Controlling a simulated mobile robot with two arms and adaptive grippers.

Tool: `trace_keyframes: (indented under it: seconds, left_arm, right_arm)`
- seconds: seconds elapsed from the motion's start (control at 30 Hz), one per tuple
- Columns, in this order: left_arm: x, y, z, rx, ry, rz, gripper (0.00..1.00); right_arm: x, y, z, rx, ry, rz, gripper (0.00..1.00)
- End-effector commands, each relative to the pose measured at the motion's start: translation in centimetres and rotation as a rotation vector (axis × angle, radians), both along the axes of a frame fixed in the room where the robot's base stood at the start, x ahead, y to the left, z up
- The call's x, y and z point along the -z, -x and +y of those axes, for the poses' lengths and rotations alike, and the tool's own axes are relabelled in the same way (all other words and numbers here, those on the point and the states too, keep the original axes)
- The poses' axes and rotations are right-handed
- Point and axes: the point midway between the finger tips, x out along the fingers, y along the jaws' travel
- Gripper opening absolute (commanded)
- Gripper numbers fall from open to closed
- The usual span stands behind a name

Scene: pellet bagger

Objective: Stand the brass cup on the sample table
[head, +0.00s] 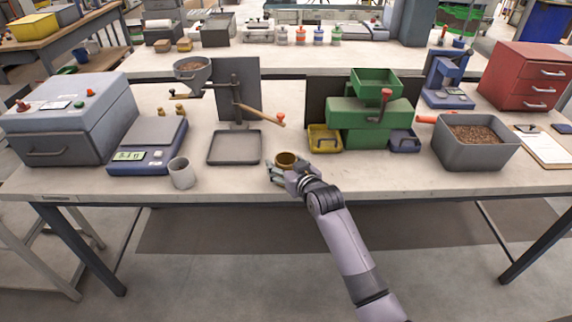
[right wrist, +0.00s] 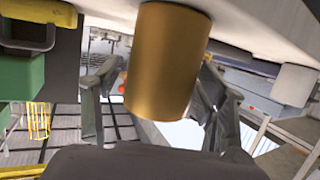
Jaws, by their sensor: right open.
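The brass cup (head: 286,159) stands upright at the front of the light workbench (head: 330,182), right of a square grey tray. My right gripper (head: 279,173) is at the cup's near side, low over the bench edge, and hides its lower part. In the right wrist view, where the bench shows at the top, the brass cup (right wrist: 170,60) fills the middle between the two spread fingers of my right gripper (right wrist: 160,95). The jaws are open around it, with a visible gap at the left finger. My left gripper is not in view.
The grey tray (head: 234,161) lies left of the cup, and a grey-white cup (head: 181,172) stands farther left beside a blue scale (head: 148,146). A green machine (head: 365,118) with yellow (head: 325,139) and blue bins stands behind right. The bench front right of my gripper is clear.

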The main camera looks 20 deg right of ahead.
Motion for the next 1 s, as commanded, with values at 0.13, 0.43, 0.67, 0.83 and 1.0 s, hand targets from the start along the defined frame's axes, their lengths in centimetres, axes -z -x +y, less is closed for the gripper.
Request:
trace_keyframes:
  seconds: [0.13,0.43,0.67,0.83,1.0]
  left_arm:
    - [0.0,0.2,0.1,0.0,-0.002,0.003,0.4]
    - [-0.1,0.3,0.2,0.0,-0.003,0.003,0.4]
    - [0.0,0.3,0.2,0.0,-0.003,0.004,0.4]
    - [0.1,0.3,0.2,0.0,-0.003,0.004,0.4]
    - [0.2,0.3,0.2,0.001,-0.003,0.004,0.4]
  right_arm:
    - [0.0,0.0,0.0,0.0,0.0,0.0,0.67]
    - [-0.7,1.5,-0.2,0.0,0.0,-0.001,0.67]
    - [-2.1,5.9,-0.7,0.0,0.001,-0.001,0.67]
    - [-3.0,8.9,-1.0,0.0,0.0,0.0,0.67]
    - [-3.7,10.8,-1.3,0.001,0.001,-0.001,0.67]
